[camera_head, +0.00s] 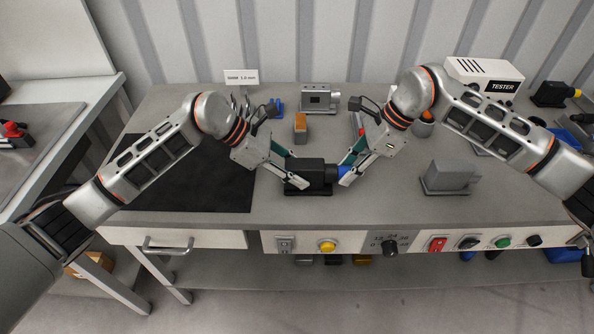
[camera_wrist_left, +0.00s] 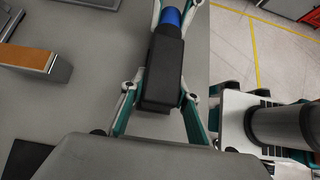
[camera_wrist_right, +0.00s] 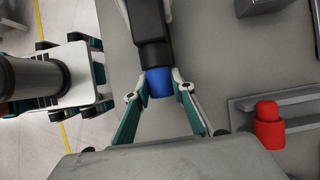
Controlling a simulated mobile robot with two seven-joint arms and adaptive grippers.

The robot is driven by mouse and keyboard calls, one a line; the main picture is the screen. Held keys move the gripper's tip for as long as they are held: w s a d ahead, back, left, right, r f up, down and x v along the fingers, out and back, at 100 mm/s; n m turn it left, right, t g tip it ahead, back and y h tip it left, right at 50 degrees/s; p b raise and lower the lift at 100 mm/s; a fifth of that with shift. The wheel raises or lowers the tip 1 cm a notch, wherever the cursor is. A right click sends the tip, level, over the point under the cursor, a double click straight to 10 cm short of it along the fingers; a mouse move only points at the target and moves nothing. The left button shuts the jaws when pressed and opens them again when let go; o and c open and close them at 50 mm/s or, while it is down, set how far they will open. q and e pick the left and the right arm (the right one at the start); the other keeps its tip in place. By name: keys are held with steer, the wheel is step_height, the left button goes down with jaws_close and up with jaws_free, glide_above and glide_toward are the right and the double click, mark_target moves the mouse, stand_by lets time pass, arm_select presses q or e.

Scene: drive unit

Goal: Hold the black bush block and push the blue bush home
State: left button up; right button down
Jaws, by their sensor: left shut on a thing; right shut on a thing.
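The black bush block (camera_head: 311,171) lies on the bench near its front edge, in the middle of the head view. My left gripper (camera_head: 293,184) is shut on the block's left end; its fingers lie along the block's sides in the left wrist view (camera_wrist_left: 160,100). The blue bush (camera_head: 345,171) sits at the right end of the block, in line with it, and part of it shows outside. My right gripper (camera_head: 350,180) is shut on the bush; in the right wrist view the bush (camera_wrist_right: 160,82) is between the fingertips. How deep the bush sits is hidden.
A black mat (camera_head: 190,185) lies to the left. An orange-topped block (camera_head: 300,127) and a grey machine (camera_head: 320,98) stand behind. A grey housing (camera_head: 451,176) stands to the right. A red part (camera_wrist_right: 269,125) lies beside my right gripper. Switches line the front panel (camera_head: 330,244).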

arm_select(q)
steer(key=shift+f, duration=0.1)
arm_select(e)
steer(key=c, duration=1.6)
jaws_free()
steer(key=shift+d, duration=0.1)
steer(key=shift+c, duration=0.2)
steer(key=v, duration=1.2)
arm_select(q)
steer(key=o, duration=1.3)
steer(key=shift+c, duration=0.2)
steer(key=shift+a, duration=0.1)
